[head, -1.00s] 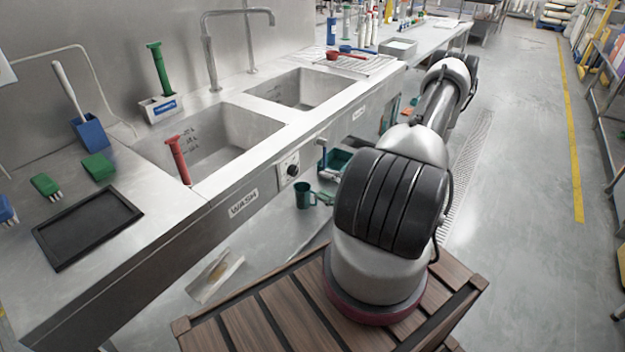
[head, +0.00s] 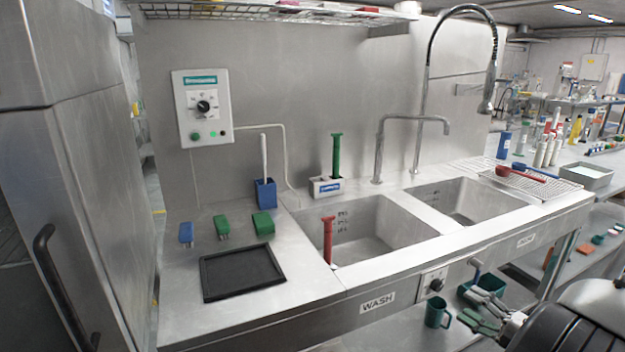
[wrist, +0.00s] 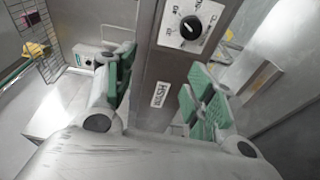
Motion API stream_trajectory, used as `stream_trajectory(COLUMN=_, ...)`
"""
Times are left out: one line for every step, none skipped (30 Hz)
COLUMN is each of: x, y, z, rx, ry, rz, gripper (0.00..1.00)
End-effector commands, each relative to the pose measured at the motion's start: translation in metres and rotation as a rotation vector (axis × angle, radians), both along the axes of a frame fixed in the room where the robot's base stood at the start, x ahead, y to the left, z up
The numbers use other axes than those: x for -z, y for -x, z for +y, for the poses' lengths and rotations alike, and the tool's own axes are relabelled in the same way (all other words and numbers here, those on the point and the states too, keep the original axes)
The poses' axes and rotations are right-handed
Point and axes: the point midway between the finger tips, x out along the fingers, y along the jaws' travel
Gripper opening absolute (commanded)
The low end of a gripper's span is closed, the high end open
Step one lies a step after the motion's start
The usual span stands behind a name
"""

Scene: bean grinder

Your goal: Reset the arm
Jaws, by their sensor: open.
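My gripper (head: 490,308) shows at the lower right of the head view, low in front of the sink counter, with part of my arm beside it at the picture's edge. In the wrist view my gripper (wrist: 162,92) is open, its two green-padded fingers wide apart with nothing between them. Behind the fingers stands the steel counter front with the WASH label and a black knob (wrist: 190,27).
The counter holds two sinks (head: 375,240), a black tray (head: 242,272), a red-handled tool (head: 328,240), and blue and green brushes. A green mug (head: 437,312) and a green bin (head: 482,290) sit below the counter near my gripper. A tall steel cabinet stands at left.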

Motion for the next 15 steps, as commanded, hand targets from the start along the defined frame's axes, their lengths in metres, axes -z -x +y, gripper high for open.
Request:
stream_trajectory(x=-0.023, y=-0.003, z=0.011, rx=-0.101, ry=0.104, rz=-0.052, gripper=0.54)
stream_trajectory(x=-0.035, y=-0.002, z=0.019, rx=-0.166, ry=0.168, rz=-0.087, gripper=0.54)
stream_trajectory(x=-0.051, y=0.000, z=0.030, rx=-0.254, ry=0.255, rz=-0.138, gripper=0.54)
stream_trajectory(x=-0.062, y=0.002, z=0.038, rx=-0.320, ry=0.319, rz=-0.178, gripper=0.54)
stream_trajectory(x=-0.073, y=0.006, z=0.046, rx=-0.387, ry=0.383, rz=-0.219, gripper=0.54)
stream_trajectory(x=-0.086, y=0.010, z=0.056, rx=-0.474, ry=0.467, rz=-0.277, gripper=0.54)
stream_trajectory(x=-0.095, y=0.014, z=0.063, rx=-0.539, ry=0.528, rz=-0.322, gripper=0.54)
stream_trajectory(x=-0.104, y=0.019, z=0.070, rx=-0.605, ry=0.588, rz=-0.370, gripper=0.54)
stream_trajectory(x=-0.116, y=0.026, z=0.079, rx=-0.692, ry=0.668, rz=-0.435, gripper=0.54)
stream_trajectory(x=-0.124, y=0.031, z=0.084, rx=-0.757, ry=0.727, rz=-0.486, gripper=0.54)
stream_trajectory(x=-0.131, y=0.037, z=0.090, rx=-0.820, ry=0.786, rz=-0.538, gripper=0.54)
stream_trajectory(x=-0.141, y=0.045, z=0.096, rx=-0.907, ry=0.861, rz=-0.610, gripper=0.54)
stream_trajectory(x=-0.148, y=0.051, z=0.099, rx=-0.970, ry=0.918, rz=-0.666, gripper=0.54)
stream_trajectory(x=-0.155, y=0.057, z=0.103, rx=-1.033, ry=0.972, rz=-0.725, gripper=0.54)
stream_trajectory(x=-0.163, y=0.065, z=0.106, rx=-1.117, ry=1.046, rz=-0.805, gripper=0.54)
